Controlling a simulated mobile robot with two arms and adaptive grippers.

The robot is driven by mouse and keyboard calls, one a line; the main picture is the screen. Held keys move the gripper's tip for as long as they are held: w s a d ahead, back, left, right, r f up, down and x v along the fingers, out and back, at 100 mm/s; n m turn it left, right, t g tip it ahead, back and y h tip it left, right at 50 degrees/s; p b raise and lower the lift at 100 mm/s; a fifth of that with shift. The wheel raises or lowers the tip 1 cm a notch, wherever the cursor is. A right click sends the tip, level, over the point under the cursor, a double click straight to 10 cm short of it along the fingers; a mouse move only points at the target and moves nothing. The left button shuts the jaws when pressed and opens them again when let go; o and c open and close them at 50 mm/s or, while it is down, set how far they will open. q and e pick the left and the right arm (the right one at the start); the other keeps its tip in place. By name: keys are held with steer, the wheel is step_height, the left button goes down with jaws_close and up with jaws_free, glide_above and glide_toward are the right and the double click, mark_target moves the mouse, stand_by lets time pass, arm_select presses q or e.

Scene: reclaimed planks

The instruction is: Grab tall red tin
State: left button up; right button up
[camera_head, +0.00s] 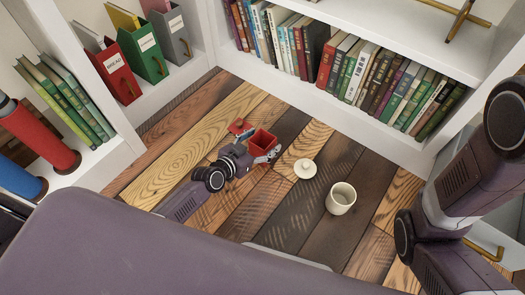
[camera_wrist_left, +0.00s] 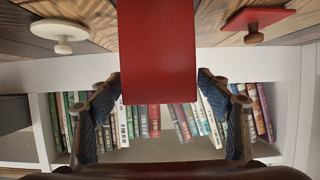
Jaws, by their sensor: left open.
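The tall red tin (camera_head: 263,141) stands without its lid on the plank floor in the head view, its open top showing. In the left wrist view the tin (camera_wrist_left: 157,45) fills the upper middle as a plain red face. My left gripper (camera_head: 258,153) is open at the tin, partly covering its lower part in the head view. In the wrist view its two dark fingers stand on either side of the tin, with small gaps showing. A red lid with a wooden knob (camera_head: 241,126) lies beside the tin; it also shows in the wrist view (camera_wrist_left: 257,22).
A cream pot (camera_head: 341,198) and a cream lid (camera_head: 305,169) stand on the floor right of the tin. White bookshelves (camera_head: 415,150) close off the back. Binders (camera_head: 114,70) and books fill the left shelf. My right arm is at the right edge.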

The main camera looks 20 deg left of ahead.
arm_select(q)
steer(key=c, duration=1.8)
steer(key=shift+w+r, duration=0.1)
steer(key=shift+r, duration=0.05)
jaws_close()
steer(key=shift+r, duration=0.15)
